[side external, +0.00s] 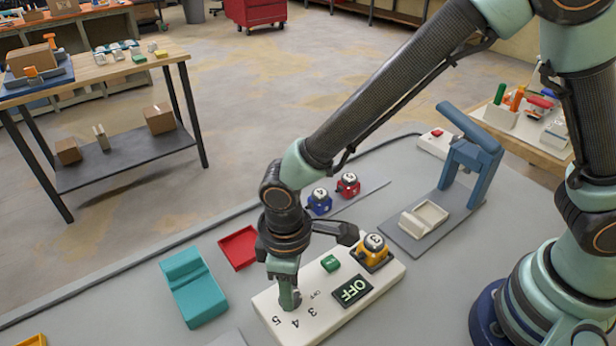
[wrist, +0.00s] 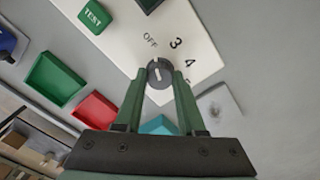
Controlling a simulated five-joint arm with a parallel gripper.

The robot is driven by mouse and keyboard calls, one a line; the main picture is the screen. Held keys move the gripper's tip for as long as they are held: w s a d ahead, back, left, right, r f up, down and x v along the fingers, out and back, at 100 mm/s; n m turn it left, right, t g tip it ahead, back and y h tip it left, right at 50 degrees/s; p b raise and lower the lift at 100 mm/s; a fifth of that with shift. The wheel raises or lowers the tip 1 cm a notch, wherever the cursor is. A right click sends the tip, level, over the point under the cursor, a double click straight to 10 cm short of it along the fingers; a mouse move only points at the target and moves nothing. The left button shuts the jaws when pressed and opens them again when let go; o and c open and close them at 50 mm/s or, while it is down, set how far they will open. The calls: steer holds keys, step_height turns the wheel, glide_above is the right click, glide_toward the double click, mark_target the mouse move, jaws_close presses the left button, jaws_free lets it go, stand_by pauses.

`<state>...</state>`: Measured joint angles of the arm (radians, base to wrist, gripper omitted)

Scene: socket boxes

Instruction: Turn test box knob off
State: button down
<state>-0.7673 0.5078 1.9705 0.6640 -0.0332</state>
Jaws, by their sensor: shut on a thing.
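The white test box (side external: 338,312) lies on the grey table in the side view. The round dark grey knob (wrist: 159,73) has a white mark and sits by the printed labels OFF, 3 and 4 in the wrist view. My gripper (wrist: 160,80) is shut on the knob, one finger on each side. In the side view my gripper (side external: 290,300) points down onto the box and hides the knob.
A blue block (side external: 319,202) and a red block (side external: 348,185) stand on a grey strip behind the box. A red tray (side external: 238,247) and a teal block (side external: 193,287) lie to the left. A blue press (side external: 470,145) stands right. A green tray (wrist: 56,80) shows in the wrist view.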

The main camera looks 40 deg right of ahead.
steer(key=c, duration=0.5)
jaws_free()
step_height(320, 180, up, 12)
stand_by(0.4)
steer(key=d+r+m+t, duration=0.2)
steer(key=d+r+m, duration=0.2)
steer(key=d, duration=0.9)
steer(key=d+r+m+t, duration=0.3)
steer(key=d+r+m, duration=0.2)
steer(key=d, duration=0.9)
steer(key=shift+w+t, duration=0.2)
steer(key=shift+t, duration=0.1)
